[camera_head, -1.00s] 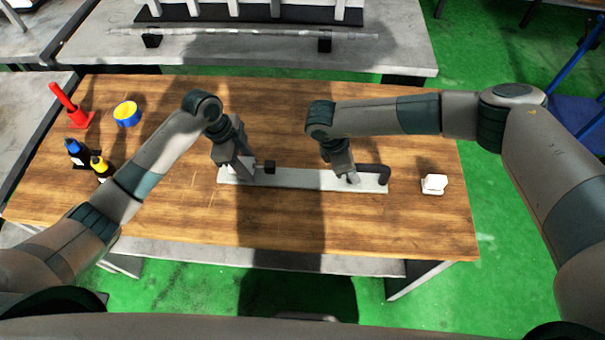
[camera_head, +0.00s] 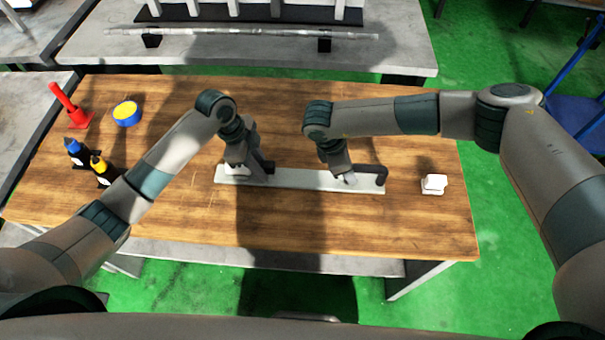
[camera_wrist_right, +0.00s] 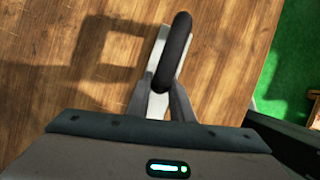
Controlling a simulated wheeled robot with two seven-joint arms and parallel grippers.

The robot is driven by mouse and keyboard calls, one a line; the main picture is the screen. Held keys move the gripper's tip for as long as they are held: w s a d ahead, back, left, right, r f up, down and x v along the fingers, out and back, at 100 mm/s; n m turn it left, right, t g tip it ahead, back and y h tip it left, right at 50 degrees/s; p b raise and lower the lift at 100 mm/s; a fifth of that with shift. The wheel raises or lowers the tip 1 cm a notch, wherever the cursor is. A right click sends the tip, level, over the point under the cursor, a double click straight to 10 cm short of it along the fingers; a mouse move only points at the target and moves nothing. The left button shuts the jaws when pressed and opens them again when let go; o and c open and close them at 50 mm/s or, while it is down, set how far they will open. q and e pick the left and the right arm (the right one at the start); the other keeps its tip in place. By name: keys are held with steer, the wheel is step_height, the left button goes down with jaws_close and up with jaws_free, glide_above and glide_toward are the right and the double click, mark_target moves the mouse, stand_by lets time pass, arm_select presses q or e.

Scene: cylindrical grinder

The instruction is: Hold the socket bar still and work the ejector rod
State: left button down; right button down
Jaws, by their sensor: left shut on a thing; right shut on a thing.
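A long pale flat bar, which I take as the socket bar (camera_head: 300,180), lies on the wooden table. A black bent handle (camera_head: 374,170) stands at its right end and shows in the right wrist view (camera_wrist_right: 175,45). My right gripper (camera_head: 349,180) is shut at this handle, with its fingers on both sides of the handle's near end (camera_wrist_right: 165,100). My left gripper (camera_head: 262,175) is shut near the bar's left end, low over the bar. What it grips, which I take as the ejector rod, is hidden by its fingers. A white part (camera_head: 237,170) shows just left of it.
A white block (camera_head: 434,184) stands right of the bar. A blue-yellow tape roll (camera_head: 126,113), a red tool (camera_head: 70,108) and bottles (camera_head: 76,152) stand at the left. The table (camera_head: 330,230) is clear in front. A grey bench (camera_head: 400,58) stands behind.

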mark_target(270, 163)
arm_select(q)
steer(key=shift+d, duration=0.3)
arm_select(e)
steer(key=shift+d, duration=0.15)
arm_select(q)
steer(key=shift+d+f, duration=0.15)
steer(key=shift+d, duration=0.95)
steer(key=c, duration=1.4)
jaws_free()
arm_select(e)
steer(key=shift+d, duration=0.1)
arm_select(q)
steer(key=shift+o, duration=0.2)
arm_select(e)
steer(key=shift+w, duration=0.1)
arm_select(q)
steer(key=shift+w+r, duration=0.1)
steer(key=shift+r, duration=4)
